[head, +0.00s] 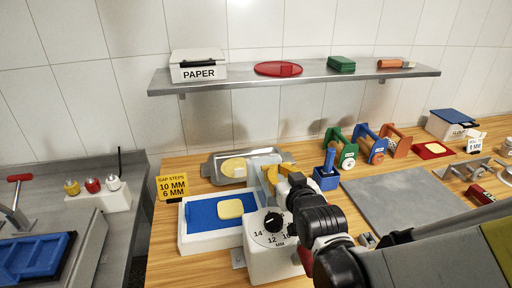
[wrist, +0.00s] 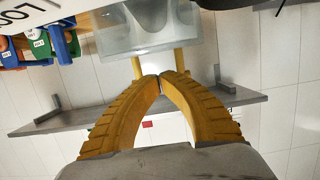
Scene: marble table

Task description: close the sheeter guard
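The sheeter (head: 188,243) is a white machine with a blue bed, a pale dough slab (head: 230,208) on it and a black dial marked in MM. Its clear guard (head: 262,163) stands raised above the machine, behind the dial. In the wrist view the guard (wrist: 150,42) is a translucent panel with two yellow handle posts (wrist: 137,67) reaching toward my fingers. My gripper (wrist: 160,78) has its yellow fingertips together at the guard handle, between the posts; the handle's bar is largely hidden by the fingers. In the head view, my arm hides the sheeter's right side.
A metal tray (head: 212,168) with dough lies behind the sheeter. A yellow gap-steps sign (head: 172,187) stands left. A blue holder (head: 326,180) and coloured stands (head: 348,152) are to the right, near a grey slab (head: 400,205). A wall shelf (head: 300,77) runs above.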

